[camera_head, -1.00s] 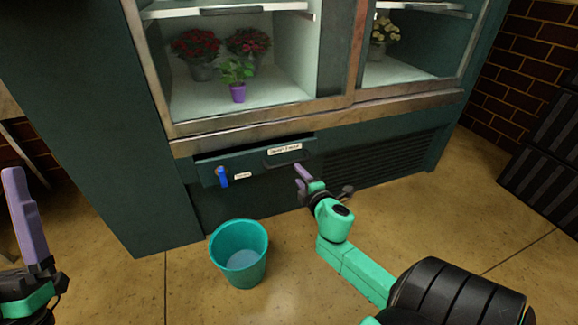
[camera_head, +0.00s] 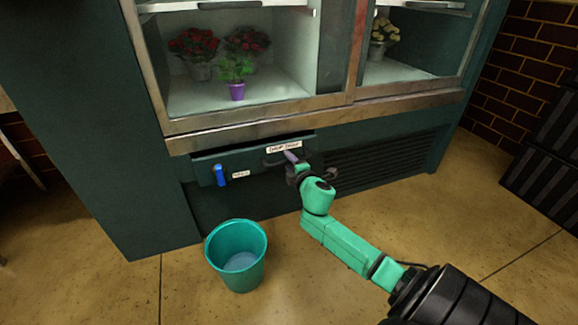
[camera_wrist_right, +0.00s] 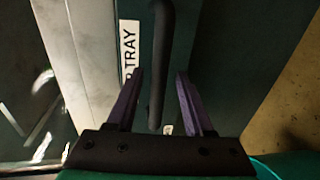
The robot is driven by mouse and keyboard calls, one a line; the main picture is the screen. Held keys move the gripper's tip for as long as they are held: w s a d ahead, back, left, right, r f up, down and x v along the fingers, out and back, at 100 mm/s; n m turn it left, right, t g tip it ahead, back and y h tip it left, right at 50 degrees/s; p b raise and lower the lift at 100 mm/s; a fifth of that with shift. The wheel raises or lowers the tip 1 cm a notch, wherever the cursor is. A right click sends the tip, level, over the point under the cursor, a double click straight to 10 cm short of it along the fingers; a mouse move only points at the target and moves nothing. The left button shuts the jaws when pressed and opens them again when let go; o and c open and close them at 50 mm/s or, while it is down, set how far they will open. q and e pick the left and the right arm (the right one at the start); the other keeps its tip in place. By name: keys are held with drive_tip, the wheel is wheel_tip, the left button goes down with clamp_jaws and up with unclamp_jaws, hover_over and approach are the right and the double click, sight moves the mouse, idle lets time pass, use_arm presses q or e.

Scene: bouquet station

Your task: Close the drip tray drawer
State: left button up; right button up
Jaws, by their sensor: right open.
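The drip tray drawer (camera_head: 250,164) sits low in the dark green cabinet, under the display window. It stands out a little from the cabinet front. It carries a white label, a dark bar handle and a blue tap (camera_head: 219,175) at its left. My right gripper (camera_head: 290,158) is at the right part of the drawer front, by the handle. In the right wrist view the open purple fingers (camera_wrist_right: 157,100) stand on either side of the dark handle (camera_wrist_right: 162,60), with gaps to it. The label beside the handle reads "TRAY" in part. My left gripper is out of view.
A teal bucket (camera_head: 237,256) with some water stands on the floor in front of the drawer's left part. A vent grille (camera_head: 385,163) is right of the drawer. Potted flowers (camera_head: 236,75) stand behind the glass above.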

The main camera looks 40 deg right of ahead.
drive_tip(key=shift+w, duration=0.2)
clamp_jaws()
idle(1.3)
